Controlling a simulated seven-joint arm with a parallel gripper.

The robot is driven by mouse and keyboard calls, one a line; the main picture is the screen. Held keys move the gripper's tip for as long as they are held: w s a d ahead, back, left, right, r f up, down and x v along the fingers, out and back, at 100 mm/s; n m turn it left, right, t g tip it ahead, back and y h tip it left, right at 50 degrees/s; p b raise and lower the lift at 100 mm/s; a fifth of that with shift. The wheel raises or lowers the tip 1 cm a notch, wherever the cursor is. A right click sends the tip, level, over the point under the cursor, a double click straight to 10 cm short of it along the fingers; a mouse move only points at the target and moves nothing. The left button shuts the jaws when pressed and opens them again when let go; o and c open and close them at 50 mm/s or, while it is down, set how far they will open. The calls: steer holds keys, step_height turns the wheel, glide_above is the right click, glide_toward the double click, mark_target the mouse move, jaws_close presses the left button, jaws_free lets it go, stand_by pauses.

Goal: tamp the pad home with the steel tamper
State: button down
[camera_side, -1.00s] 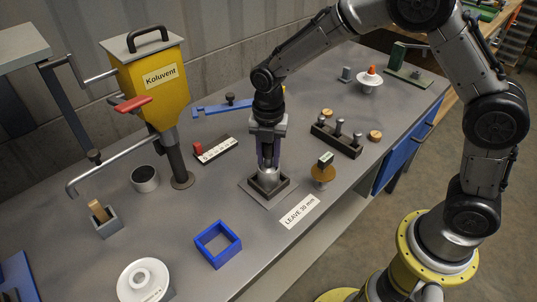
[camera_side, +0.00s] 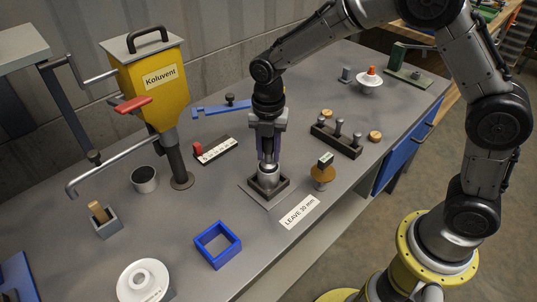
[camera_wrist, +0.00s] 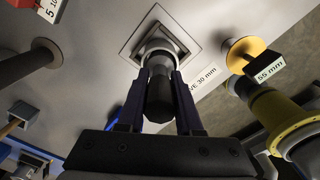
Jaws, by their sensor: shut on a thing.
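My gripper (camera_side: 268,160) points straight down and is shut on the steel tamper (camera_side: 267,175). In the wrist view the gripper's fingers (camera_wrist: 160,100) clasp the tamper's dark handle (camera_wrist: 159,97) from both sides. The tamper is upright, with its wide steel end at the opening of the square grey frame (camera_side: 286,186), which also shows in the wrist view (camera_wrist: 187,42). I cannot tell whether the steel end touches anything inside. The pad is hidden under the tamper.
A "LEAVE 30 mm" label (camera_side: 299,212) lies in front of the frame. A round tan piece with a "55 mm" tag (camera_side: 322,174) stands close on the right. A dark rack with pegs (camera_side: 336,140) is behind it. A blue square frame (camera_side: 218,244) lies front left.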

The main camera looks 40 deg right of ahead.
steer(key=shift+r, duration=3.5)
